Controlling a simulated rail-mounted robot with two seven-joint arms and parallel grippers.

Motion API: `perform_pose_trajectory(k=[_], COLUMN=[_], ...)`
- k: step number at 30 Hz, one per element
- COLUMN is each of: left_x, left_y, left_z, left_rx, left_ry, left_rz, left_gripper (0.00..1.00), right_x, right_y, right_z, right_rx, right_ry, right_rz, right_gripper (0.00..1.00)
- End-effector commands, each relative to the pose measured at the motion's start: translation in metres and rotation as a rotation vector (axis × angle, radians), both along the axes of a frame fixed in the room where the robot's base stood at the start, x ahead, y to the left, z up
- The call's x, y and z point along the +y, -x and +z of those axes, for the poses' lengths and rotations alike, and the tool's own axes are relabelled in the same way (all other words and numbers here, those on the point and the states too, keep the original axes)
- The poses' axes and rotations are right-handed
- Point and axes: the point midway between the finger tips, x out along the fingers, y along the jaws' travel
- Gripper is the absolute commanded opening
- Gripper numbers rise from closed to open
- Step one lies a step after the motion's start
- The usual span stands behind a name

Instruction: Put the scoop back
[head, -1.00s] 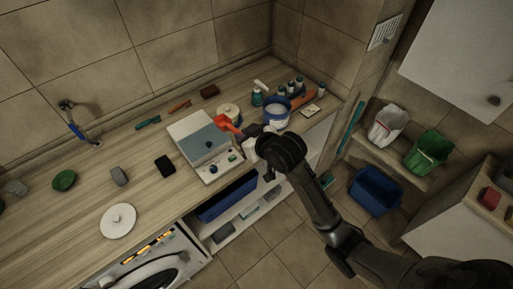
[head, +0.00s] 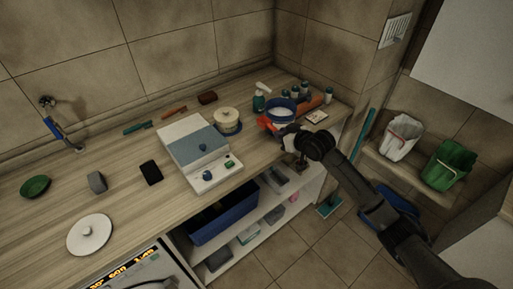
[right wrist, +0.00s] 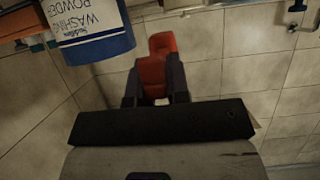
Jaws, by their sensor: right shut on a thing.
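The red scoop (head: 268,123) is in my right gripper (head: 287,134), at the front left of the washing powder tub. In the right wrist view the scoop (right wrist: 158,67) sits between the two dark fingers of the gripper (right wrist: 155,88), which is shut on it. The tub (head: 279,114) is white with a blue rim and stands open near the counter's right end. Its labelled side (right wrist: 90,25) shows upside down in the right wrist view, apart from the scoop. My left gripper is in neither view.
A white and blue-grey appliance (head: 200,155) stands left of the scoop, with a round lidded container (head: 228,121) behind it. A spray bottle (head: 259,101) and several small bottles stand behind the tub. A small pale card-like item (head: 317,117) lies right of it.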

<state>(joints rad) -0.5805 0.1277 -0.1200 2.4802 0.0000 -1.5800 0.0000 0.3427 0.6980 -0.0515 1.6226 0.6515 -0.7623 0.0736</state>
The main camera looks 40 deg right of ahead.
Motion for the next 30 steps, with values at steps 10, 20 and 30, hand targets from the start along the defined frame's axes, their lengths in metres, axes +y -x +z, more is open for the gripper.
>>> perform_pose_trajectory(k=[10, 20, 30], left_x=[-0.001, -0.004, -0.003], left_y=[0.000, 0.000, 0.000], left_z=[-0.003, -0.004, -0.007], left_rx=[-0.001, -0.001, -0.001], left_ry=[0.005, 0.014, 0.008], left_rz=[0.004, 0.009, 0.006], left_gripper=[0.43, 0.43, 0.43], right_x=[0.031, 0.040, 0.039], right_y=[-0.061, -0.080, -0.080], right_z=[-0.041, -0.054, -0.088], right_rx=[0.001, 0.001, 0.003], right_ry=[-0.003, 0.000, 0.000], right_rz=[0.001, 0.001, 0.001], right_gripper=[0.00, 0.00, 0.00])
